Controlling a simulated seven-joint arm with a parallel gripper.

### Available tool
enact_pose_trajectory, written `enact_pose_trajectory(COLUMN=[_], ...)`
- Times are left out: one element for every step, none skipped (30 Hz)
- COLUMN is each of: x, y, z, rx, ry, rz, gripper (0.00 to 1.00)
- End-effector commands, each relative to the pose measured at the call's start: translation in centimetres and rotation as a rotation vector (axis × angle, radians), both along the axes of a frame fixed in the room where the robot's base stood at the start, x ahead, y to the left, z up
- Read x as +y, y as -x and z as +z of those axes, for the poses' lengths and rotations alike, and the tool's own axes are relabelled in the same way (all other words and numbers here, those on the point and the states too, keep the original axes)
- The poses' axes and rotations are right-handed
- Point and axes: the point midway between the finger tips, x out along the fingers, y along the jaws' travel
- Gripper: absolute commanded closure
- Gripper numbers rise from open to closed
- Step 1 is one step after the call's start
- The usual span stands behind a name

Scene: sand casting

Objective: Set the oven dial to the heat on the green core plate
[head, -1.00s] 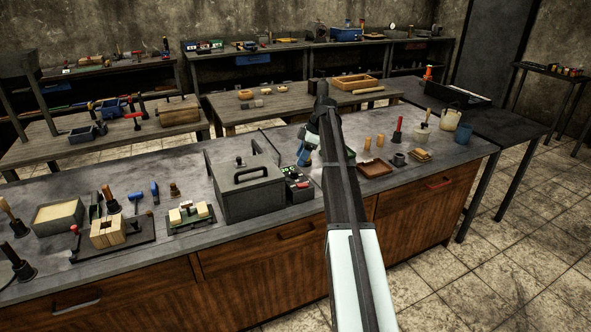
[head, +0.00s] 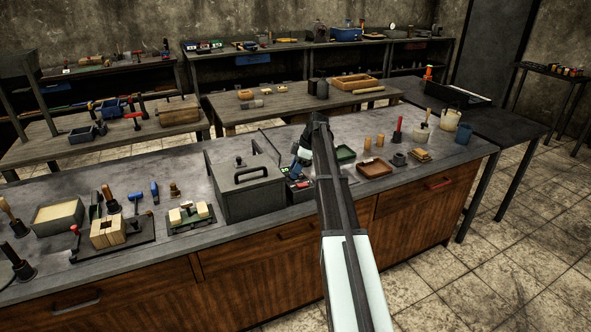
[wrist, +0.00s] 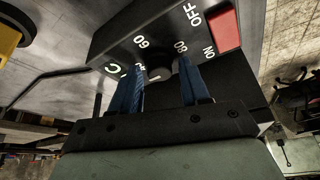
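The oven (head: 245,188) is a grey lidded box with a handle on the bench. Its control box (head: 299,192) stands at its right side. In the wrist view the control panel (wrist: 112,38) shows 60, 80, OFF, ON and a green mark. The dark round dial (wrist: 159,66) lies between the two blue fingers of my gripper (wrist: 161,72), with a small gap visible on each side. My gripper also shows in the head view (head: 298,162), over the control box. A dark green plate (head: 345,153) lies right of my arm; no heat marking is legible on it.
A red switch (wrist: 226,30) sits on the panel beside the dial. A brown tray (head: 374,169), a grey cup and several tools stand on the bench to the right. Wooden blocks (head: 107,233) and tools lie left of the oven.

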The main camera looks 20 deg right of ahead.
Motion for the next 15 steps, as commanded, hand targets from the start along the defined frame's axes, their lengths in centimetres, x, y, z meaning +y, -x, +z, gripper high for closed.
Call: enact_pose_trajectory(x=[0.00,0.00,-0.01,-0.01,-0.01,-0.01,-0.01,-0.01,-0.01,-0.01,-0.01,-0.01,-0.01,-0.01,-0.01], y=[0.00,0.00,0.01,0.01,0.01,0.01,0.01,0.01,0.01,0.01,0.01,0.02,0.02,0.02,0.01], z=[0.00,0.01,0.01,0.01,0.01,0.01,0.01,0.01,0.01,0.01,0.01,0.01,0.01,0.01,0.01], rx=[0.000,0.000,0.000,0.000,0.000,0.000,0.000,0.000,0.000,0.000,0.000,0.000,0.000,0.000,0.000], ry=[0.000,0.000,0.000,0.000,0.000,0.000,0.000,0.000,0.000,0.000,0.000,0.000,0.000,0.000,0.000], rz=[0.000,0.000,0.000,0.000,0.000,0.000,0.000,0.000,0.000,0.000,0.000,0.000,0.000,0.000,-0.001], gripper=[0.59,0.62,0.66,0.69,0.72,0.76,0.79,0.81,0.85,0.88,0.91,0.95,0.97,0.97,0.97])
